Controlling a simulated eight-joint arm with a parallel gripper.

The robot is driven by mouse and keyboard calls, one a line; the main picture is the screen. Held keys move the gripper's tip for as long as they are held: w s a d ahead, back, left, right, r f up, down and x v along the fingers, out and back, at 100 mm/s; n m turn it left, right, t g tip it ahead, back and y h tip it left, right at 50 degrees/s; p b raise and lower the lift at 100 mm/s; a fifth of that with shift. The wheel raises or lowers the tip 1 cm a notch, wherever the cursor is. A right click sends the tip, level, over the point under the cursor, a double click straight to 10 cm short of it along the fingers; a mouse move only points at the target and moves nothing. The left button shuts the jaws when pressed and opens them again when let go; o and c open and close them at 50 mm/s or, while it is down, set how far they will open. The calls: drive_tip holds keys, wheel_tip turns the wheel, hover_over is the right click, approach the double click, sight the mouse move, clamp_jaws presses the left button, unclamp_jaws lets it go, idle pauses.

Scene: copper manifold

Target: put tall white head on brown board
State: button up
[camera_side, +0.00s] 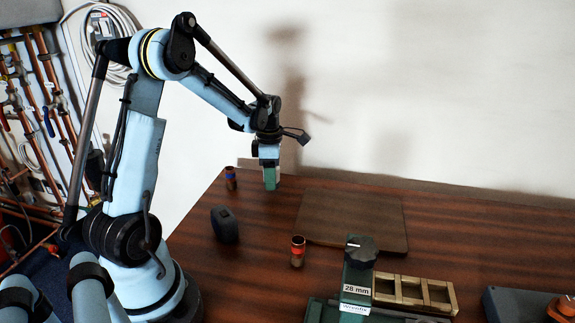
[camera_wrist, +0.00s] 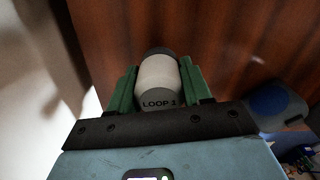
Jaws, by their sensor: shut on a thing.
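My gripper (camera_side: 270,184) points down near the back of the table, left of the brown board (camera_side: 352,222). In the wrist view, the green jaws of my gripper (camera_wrist: 158,88) are shut on the tall white head (camera_wrist: 158,76). The head has a white body, a dark far end and a grey near end marked "LOOP 1". In the side view the jaws hide the head, and I cannot tell whether it touches the table. The brown board lies flat, and its visible top is bare.
A copper piece (camera_side: 230,179) stands left of my gripper and another (camera_side: 298,252) stands at the board's front left edge. A green fixture (camera_side: 356,280) and a wooden divided tray (camera_side: 414,294) are in front of the board.

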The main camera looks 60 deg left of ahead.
drive_tip(key=d+r, duration=0.8)
drive_tip(key=d, duration=0.3)
drive_tip(key=w+d+r+m, duration=0.1)
drive_tip(key=w+d, duration=0.2)
drive_tip(key=d, duration=0.6)
drive_tip(key=w+d+r+m, duration=0.1)
drive_tip(key=w+d, duration=0.2)
drive_tip(key=d, duration=0.7)
hover_over(350, 217)
wheel_tip(350, 217, down, 7)
drive_tip(key=shift+w+f, duration=0.15)
drive_tip(key=shift+f, duration=2)
drive_tip(key=o, duration=1.2)
drive_tip(key=shift+f, duration=0.1)
